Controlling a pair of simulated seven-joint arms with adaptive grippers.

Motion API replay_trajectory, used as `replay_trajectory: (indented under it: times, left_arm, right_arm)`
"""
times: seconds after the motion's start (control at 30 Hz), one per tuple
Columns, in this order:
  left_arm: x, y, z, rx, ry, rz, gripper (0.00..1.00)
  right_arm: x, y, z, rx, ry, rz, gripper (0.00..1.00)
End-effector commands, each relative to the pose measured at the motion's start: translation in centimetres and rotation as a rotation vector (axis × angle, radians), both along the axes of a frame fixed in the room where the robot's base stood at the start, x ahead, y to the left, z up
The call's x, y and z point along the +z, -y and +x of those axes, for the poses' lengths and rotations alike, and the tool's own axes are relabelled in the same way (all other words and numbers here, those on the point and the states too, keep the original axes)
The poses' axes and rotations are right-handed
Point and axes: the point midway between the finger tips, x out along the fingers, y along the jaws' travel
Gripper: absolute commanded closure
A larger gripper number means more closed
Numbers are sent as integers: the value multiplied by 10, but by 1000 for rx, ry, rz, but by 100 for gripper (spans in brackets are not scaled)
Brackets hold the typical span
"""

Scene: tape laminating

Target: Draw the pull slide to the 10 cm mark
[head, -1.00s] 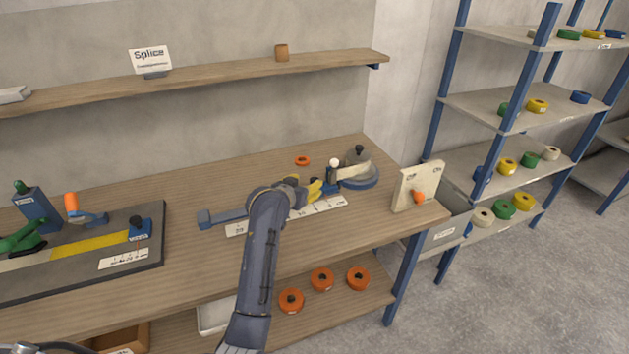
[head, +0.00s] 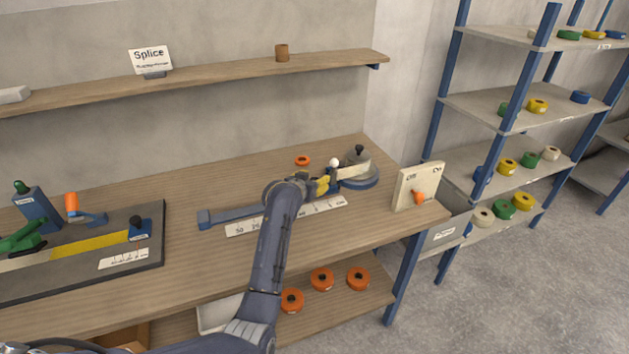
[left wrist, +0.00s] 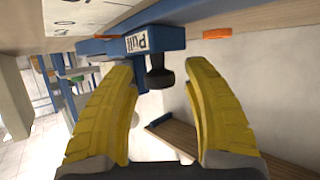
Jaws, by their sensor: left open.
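The pull slide is a blue block (head: 333,182) with a knob on top, near the right end of the blue rail (head: 230,215) on the bench. In the left wrist view the block, labelled "Pull" (left wrist: 150,40), shows with a dark knob (left wrist: 160,74) between the two fingers. My left gripper (head: 325,184) has yellow fingers and is open; it also shows in the left wrist view (left wrist: 163,66). I cannot tell whether the fingers touch the knob. The scale (head: 285,217) lies in front of the rail, partly hidden by my left arm. My right gripper is not in view.
A round grey-and-blue base with a knob (head: 358,168) stands at the rail's right end. A switch panel (head: 417,186) stands at the bench's right edge. A dark splice board (head: 150,246) is at left.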

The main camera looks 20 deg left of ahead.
Motion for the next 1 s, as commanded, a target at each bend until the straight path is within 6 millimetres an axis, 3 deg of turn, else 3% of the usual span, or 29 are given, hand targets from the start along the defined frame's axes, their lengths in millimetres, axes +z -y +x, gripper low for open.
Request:
replay_trajectory:
  times: [0.07, 0.5, 0.87, 1.0]
  left_arm:
    - [0, 0, 0, 0, 0, 0, 49]
    - [0, 0, 0, 0, 0, 0, 100]
    - [4, 1, 1, -1, 6, -1, 100]
    - [5, 15, 2, -28, 9, -1, 100]
  right_arm:
    - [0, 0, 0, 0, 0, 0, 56]
    - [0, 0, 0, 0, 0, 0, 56]
    - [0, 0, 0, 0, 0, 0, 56]
    - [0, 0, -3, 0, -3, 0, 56]
